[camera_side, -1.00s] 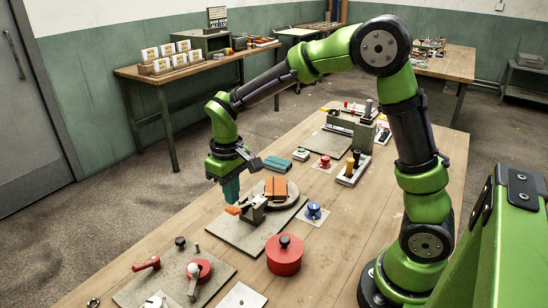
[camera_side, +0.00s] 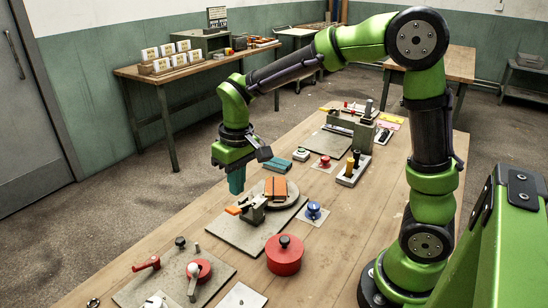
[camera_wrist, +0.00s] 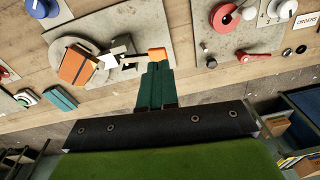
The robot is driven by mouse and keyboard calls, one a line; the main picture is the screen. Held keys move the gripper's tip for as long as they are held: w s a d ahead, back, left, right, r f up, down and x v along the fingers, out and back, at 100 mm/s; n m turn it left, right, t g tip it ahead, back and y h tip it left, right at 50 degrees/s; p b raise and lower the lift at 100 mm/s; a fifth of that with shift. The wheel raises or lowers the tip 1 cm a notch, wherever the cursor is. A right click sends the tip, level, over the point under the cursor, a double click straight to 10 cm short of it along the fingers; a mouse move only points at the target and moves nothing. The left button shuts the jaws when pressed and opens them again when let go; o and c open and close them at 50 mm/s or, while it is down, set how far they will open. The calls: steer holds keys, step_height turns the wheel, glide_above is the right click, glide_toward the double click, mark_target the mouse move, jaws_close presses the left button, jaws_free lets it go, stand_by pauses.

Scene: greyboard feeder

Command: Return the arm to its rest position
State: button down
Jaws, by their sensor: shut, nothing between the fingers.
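My gripper (camera_side: 236,182) is in the air above the left edge of the wooden table (camera_side: 345,222), to the left of the greyboard feeder. Its teal fingers are together with nothing between them; they also show in the wrist view (camera_wrist: 156,78). The feeder is a grey plate (camera_side: 232,236) carrying a round disc with an orange block (camera_side: 276,188) and a small metal fixture (camera_side: 252,212). An orange tab (camera_side: 234,210) sticks out at the fixture's left side. In the wrist view the tab (camera_wrist: 158,54) appears just beyond my fingertips; whether they touch is unclear there, but the side view shows them apart.
A red lidded pot (camera_side: 284,256) and a plate with red levers (camera_side: 199,269) stand on the near table. A blue knob (camera_side: 313,211), a red button (camera_side: 325,161) and teal blocks (camera_side: 276,165) lie around the feeder. The air above the table is open.

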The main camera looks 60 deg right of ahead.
steer(key=s+r+m+t, duration=0.1)
steer(key=s+r+t, duration=0.2)
steer(key=s, duration=0.4)
steer(key=s+d+r+m+t+y, duration=0.1)
steer(key=s+r+m+t, duration=0.1)
steer(key=s+r, duration=0.3)
steer(key=shift+s+d+r+t, duration=0.3)
steer(key=shift+s+t, duration=0.5)
steer(key=shift+s, duration=0.35)
